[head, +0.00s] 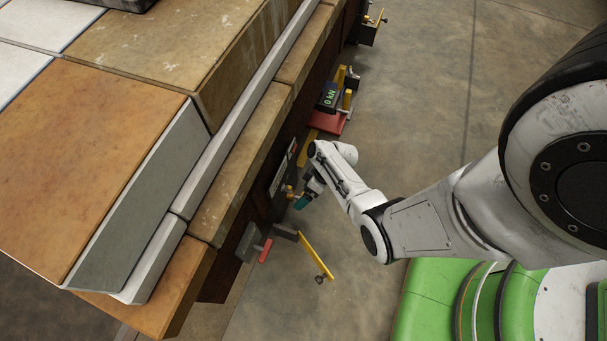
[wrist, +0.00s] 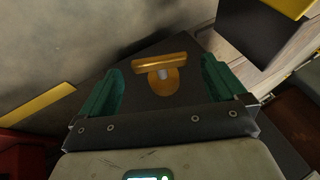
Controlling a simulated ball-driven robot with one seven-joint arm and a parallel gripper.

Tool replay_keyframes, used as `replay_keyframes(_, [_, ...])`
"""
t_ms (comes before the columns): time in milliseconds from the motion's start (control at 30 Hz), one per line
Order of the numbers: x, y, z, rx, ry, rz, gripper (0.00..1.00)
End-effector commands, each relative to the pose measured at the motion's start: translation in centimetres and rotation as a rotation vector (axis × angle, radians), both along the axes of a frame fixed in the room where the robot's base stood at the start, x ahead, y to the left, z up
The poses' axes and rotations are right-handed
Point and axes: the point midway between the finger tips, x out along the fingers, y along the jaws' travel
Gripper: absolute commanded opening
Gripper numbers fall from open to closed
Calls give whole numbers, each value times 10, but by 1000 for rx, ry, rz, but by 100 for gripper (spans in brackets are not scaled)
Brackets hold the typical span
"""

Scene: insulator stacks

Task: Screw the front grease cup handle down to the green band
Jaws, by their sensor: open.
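In the wrist view a brass grease cup with a T-shaped handle (wrist: 160,66) stands on a dark block, its round brass body (wrist: 160,83) below the crossbar. My gripper (wrist: 162,72) is open, with one green finger on each side of the handle and a visible gap to both. In the head view my gripper (head: 305,197) is low beside the stack's dark side, close to a small brass part (head: 290,191). I cannot make out a green band on the cup in either view.
A yellow lever (head: 316,256) and a red-handled part (head: 265,250) stick out near my gripper. A red base with a 0 kN display (head: 327,97) stands farther along. The large slab stack (head: 130,170) fills the left. Bare floor (head: 420,90) lies to the right.

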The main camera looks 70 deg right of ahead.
Motion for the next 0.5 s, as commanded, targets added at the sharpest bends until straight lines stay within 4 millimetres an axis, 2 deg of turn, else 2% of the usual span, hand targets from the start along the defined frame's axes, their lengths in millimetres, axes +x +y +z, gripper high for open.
replay_keyframes(33, [-4, -4, 13, -1, 0, -2, 98])
replay_keyframes(200, [-16, -16, 43, -1, -1, -2, 98])
replay_keyframes(500, [-32, -31, 75, 0, -1, -1, 98])
